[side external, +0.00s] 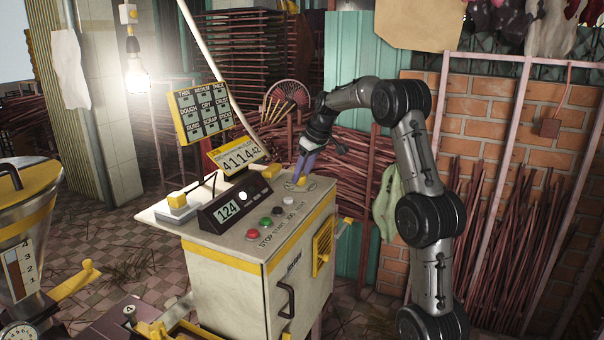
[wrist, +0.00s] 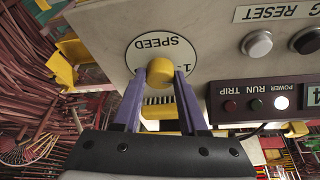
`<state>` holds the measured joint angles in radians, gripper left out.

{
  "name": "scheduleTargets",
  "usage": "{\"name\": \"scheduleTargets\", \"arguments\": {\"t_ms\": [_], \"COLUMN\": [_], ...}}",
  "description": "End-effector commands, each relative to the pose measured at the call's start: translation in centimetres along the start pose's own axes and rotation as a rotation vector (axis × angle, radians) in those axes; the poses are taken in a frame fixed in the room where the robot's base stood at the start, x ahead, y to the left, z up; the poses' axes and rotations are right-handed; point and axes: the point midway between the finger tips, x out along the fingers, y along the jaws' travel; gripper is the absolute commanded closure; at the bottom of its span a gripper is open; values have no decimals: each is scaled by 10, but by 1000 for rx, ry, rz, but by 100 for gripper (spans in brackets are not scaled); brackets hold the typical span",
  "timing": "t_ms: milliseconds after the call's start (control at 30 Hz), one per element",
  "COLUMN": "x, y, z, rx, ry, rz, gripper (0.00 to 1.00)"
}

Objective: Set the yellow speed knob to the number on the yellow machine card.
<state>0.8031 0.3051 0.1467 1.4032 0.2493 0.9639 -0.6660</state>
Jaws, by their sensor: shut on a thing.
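The yellow speed knob (wrist: 160,72) sits on a round white dial marked SPEED (wrist: 150,42), upside down in the wrist view. My gripper (wrist: 161,76) has its two purple fingers shut on the knob, one on each side. In the side view my gripper (side external: 299,175) reaches down to the dial at the panel's back right corner. A "1" shows on the dial, but the rest of the scale and the knob's setting cannot be read.
A black display (side external: 228,211) reads 124. Red, green, black and white buttons (side external: 278,210) line the panel's front. A yellow-edged board (side external: 203,112) stands behind, with words such as THIN, MEDIUM and THICK. A hopper with a numbered scale (side external: 22,270) is at left.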

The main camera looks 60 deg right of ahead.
Motion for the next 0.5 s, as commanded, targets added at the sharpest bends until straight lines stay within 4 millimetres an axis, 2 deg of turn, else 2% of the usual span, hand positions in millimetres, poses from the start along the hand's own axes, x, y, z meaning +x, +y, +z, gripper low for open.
{"name": "scheduleTargets", "arguments": {"t_ms": [67,100,233,267,500], "x": [-1,-2,-1,-1,0], "y": [0,0,0,0,0], "z": [-1,-1,-1,-1,0], "rx": [-3,-3,-2,-2,0], "ry": [2,2,2,2,1], "rz": [2,2,2,2,1], "gripper": [100,54,31,28,28]}}
